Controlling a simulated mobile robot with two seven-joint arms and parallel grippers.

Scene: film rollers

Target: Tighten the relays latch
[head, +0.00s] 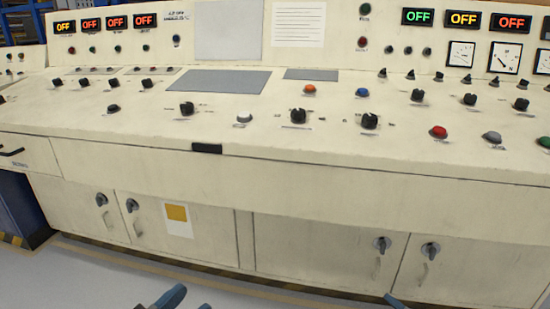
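The console's lower cabinet doors carry dark round latches with silver bases. Two are on the left doors, an outer left latch (101,199) and an inner left latch (132,205). Two are on the right doors, a middle latch (382,243) and a far-right latch (430,250). No readable label shows which one is the relays latch. Blue parts of my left gripper (170,298) show at the bottom edge, below the left doors and apart from them. Only a blue tip of my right gripper (395,301) shows, below the right latches. Most of both grippers is cut off.
The cream console (320,170) spans the view, its sloped top full of knobs and buttons and its front overhanging the doors. A yellow-and-white label (177,219) is on a left door. A drawer with a black handle (12,152) is at far left. Grey floor (60,285) is clear.

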